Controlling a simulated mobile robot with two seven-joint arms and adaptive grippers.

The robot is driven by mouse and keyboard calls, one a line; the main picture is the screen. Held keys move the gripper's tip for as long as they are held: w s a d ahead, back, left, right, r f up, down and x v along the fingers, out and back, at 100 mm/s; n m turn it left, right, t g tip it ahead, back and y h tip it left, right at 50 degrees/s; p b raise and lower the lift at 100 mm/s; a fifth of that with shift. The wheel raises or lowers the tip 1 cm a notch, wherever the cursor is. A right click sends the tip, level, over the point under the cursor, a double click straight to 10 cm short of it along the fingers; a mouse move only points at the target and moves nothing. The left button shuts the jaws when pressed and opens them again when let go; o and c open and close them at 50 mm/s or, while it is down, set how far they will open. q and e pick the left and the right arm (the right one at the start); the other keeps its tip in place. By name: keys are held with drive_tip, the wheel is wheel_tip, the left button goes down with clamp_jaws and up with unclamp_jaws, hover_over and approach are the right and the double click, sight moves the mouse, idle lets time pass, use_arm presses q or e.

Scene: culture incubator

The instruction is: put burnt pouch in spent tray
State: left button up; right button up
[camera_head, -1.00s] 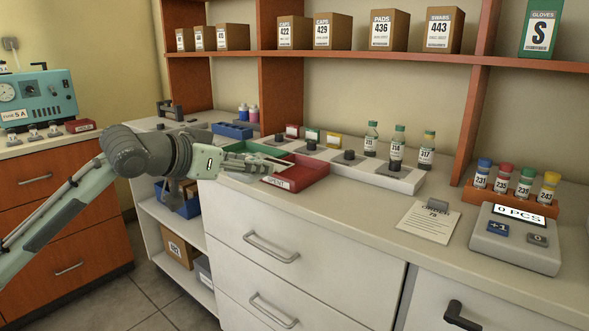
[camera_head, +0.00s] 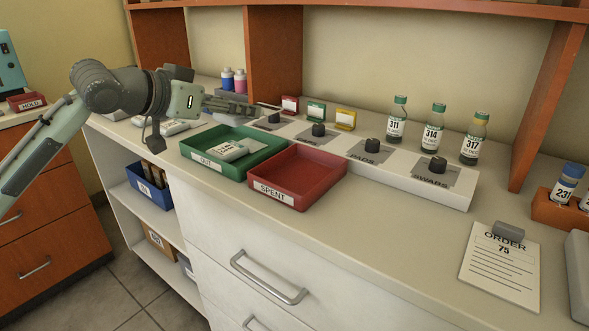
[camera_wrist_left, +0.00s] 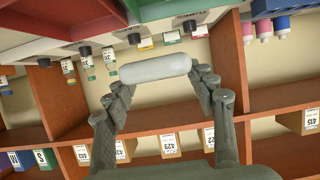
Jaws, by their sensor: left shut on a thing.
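The red tray marked SPENT (camera_head: 272,193) stands on the counter near its front edge and looks empty. It also shows at the upper left of the left wrist view (camera_wrist_left: 62,22). My left gripper (camera_head: 262,107) is above and behind the trays, level in the air. In the left wrist view its fingers (camera_wrist_left: 158,78) are shut on a pale, rounded pouch-like thing (camera_wrist_left: 155,69), seen edge-on. Its face and any burn mark are hidden. In the head view the held thing cannot be made out. My right gripper is not in view.
A green tray marked OUT (camera_head: 262,142), holding a white labelled pouch (camera_head: 229,151), adjoins the red tray. A white rack with black knobs (camera_head: 440,189) stands behind, with several vials (camera_head: 433,128). An order sheet (camera_head: 500,266) lies right; counter between is clear.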

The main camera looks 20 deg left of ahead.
use_arm(q)
hover_over(288, 187)
wheel_tip(288, 187, down, 6)
drive_tip(key=shift+a+f, duration=0.15)
drive_tip(key=shift+f, duration=0.25)
wheel_tip(288, 187, down, 4)
drive_tip(key=shift+f, duration=0.1)
drive_tip(key=o, duration=0.9)
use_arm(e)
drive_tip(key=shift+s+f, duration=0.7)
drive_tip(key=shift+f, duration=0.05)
